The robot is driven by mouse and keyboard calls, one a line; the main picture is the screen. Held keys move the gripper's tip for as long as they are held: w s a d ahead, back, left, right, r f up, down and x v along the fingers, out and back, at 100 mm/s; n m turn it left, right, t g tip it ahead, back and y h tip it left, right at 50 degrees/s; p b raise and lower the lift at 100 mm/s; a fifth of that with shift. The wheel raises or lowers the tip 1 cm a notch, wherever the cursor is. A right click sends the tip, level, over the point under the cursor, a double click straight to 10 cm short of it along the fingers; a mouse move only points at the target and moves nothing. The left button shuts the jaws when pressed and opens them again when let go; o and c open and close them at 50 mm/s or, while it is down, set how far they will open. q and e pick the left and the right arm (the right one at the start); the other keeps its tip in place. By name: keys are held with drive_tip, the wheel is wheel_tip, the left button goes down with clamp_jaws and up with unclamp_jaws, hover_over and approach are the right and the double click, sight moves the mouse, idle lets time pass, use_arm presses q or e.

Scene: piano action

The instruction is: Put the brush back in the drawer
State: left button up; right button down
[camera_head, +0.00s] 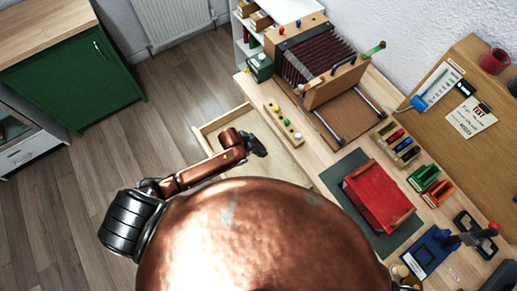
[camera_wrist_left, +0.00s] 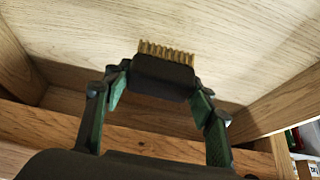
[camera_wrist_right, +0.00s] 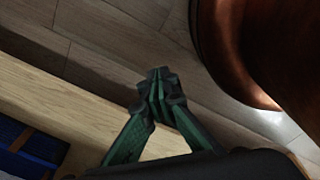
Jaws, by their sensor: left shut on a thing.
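The brush (camera_wrist_left: 165,72) has a dark body and a row of tan bristles. In the left wrist view my left gripper (camera_wrist_left: 160,88) is shut on its body, with one finger at each side. The bristles point to the top of the picture, toward the pale wooden board of the drawer (camera_wrist_left: 75,50). In the head view the drawer (camera_head: 207,137) is pulled out from the bench, and my left gripper (camera_head: 256,146) is over it. The brush is hard to tell from the gripper there. My right gripper (camera_wrist_right: 158,88) is shut and empty in the right wrist view, beside the bench edge.
My copper-coloured body hides the front of the drawer in the head view.

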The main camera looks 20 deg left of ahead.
use_arm(q)
drive_tip(key=shift+w+a+f, duration=0.25)
drive_tip(key=shift+w+f, duration=0.15)
drive_tip(key=shift+f, duration=0.2)
drive_tip(key=f, duration=0.3)
drive_tip(key=shift+w+a+b, duration=0.1)
drive_tip(key=shift+w+b, duration=0.1)
drive_tip(key=shift+b, duration=0.15)
drive_tip(key=shift+f, duration=0.2)
use_arm(e)
drive_tip(key=shift+w+f, duration=0.45)
drive_tip(key=shift+w, duration=0.05)
use_arm(q)
drive_tip(key=shift+f, duration=0.15)
use_arm(e)
drive_tip(key=shift+a, duration=0.1)
use_arm(q)
drive_tip(key=o, duration=1.1)
drive_tip(key=p+v, duration=0.2)
drive_tip(key=v, duration=1)
use_arm(e)
wheel_tip(320, 180, up, 2)
drive_tip(key=shift+w+r, duration=0.1)
drive_tip(key=shift+r, duration=0.05)
use_arm(q)
drive_tip(key=shift+a, duration=0.1)
